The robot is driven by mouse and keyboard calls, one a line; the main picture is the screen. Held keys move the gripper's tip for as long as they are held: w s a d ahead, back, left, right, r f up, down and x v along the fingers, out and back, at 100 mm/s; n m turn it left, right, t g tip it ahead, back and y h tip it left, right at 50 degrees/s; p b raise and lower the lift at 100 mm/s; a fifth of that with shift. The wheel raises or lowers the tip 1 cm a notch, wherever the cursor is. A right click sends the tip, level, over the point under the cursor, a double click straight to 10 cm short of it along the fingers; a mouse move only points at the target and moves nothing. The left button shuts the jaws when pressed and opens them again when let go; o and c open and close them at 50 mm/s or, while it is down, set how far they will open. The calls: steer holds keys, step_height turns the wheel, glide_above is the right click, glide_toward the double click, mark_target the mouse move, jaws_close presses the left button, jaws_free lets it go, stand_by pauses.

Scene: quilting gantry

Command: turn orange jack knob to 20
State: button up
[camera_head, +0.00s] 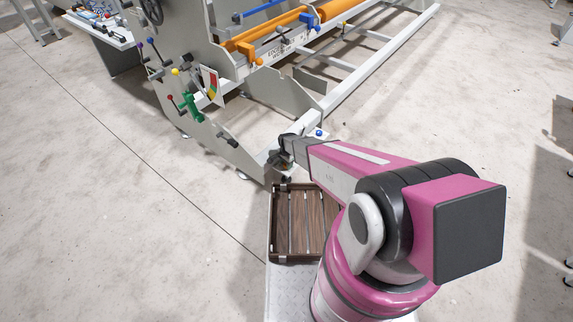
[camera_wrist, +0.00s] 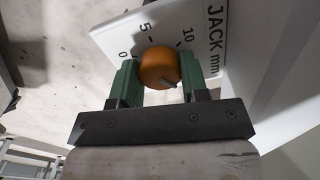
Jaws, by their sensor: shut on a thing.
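The orange jack knob (camera_wrist: 160,67) sits on a white panel (camera_wrist: 115,36) marked "JACK mm" in the wrist view. The scale figures 0, 5 and 10 show around it; a 20 mark is not visible. A grey pointer on the knob points to the lower right of the picture, away from the visible figures. My gripper (camera_wrist: 160,82) has its green fingers on both sides of the knob, shut on it. In the head view my arm reaches toward the machine's near end, and the knob and gripper tips are hidden there.
A wooden slatted tray (camera_head: 291,225) lies beside my arm's base.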

steer(key=m, duration=0.7)
stand_by(0.6)
steer(key=o, duration=0.9)
steer(key=shift+o, duration=0.2)
steer(key=shift+r, duration=0.2)
step_height(320, 180, up, 10)
steer(key=shift+r, duration=0.25)
